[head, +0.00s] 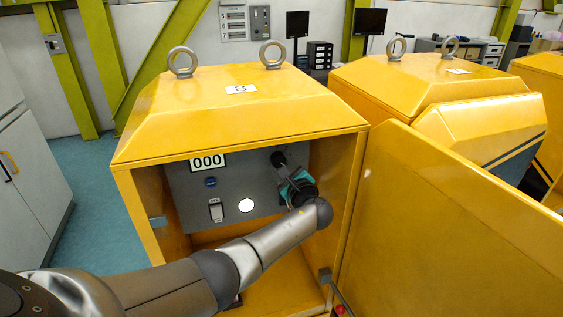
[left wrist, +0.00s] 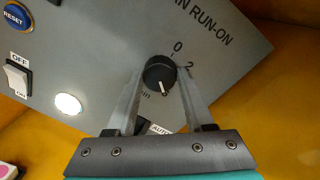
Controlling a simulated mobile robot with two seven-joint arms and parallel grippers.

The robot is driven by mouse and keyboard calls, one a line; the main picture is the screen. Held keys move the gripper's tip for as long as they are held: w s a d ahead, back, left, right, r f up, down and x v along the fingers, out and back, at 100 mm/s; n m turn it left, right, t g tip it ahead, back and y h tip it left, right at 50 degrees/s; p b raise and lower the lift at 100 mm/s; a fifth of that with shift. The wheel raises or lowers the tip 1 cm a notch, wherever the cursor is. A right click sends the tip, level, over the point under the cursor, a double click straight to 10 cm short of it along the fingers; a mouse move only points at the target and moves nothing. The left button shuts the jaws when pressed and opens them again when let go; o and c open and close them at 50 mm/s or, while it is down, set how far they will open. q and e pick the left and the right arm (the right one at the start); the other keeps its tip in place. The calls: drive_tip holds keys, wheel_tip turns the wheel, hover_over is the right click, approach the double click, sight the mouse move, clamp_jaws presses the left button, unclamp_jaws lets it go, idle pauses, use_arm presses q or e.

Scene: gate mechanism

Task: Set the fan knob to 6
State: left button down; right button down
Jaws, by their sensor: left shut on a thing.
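The fan knob (left wrist: 159,72) is black and round with a white pointer line, below the "RUN-ON" lettering on the grey panel (left wrist: 100,50). In the left wrist view its pointer is directed downward, towards a partly hidden numeral that I cannot read for sure. The marks 0 and 2 show above and right of the knob. My left gripper (left wrist: 160,80) is shut on the knob, one finger on each side. In the head view the knob (head: 278,158) is at the panel's upper right, with my left gripper (head: 286,170) at it. My right gripper is not in view.
The panel sits inside a yellow cabinet (head: 240,115), whose open door (head: 450,230) stands at right. The panel also has a 000 display (head: 208,161), a blue reset button (left wrist: 16,15), an OFF/ON switch (left wrist: 16,80) and a lit white lamp (left wrist: 68,104).

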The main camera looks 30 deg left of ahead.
use_arm(q)
drive_tip(key=shift+m, duration=0.6)
drive_tip(key=shift+c, duration=1.4)
unclamp_jaws()
drive_tip(key=v, duration=1.5)
drive_tip(key=shift+d, duration=0.15)
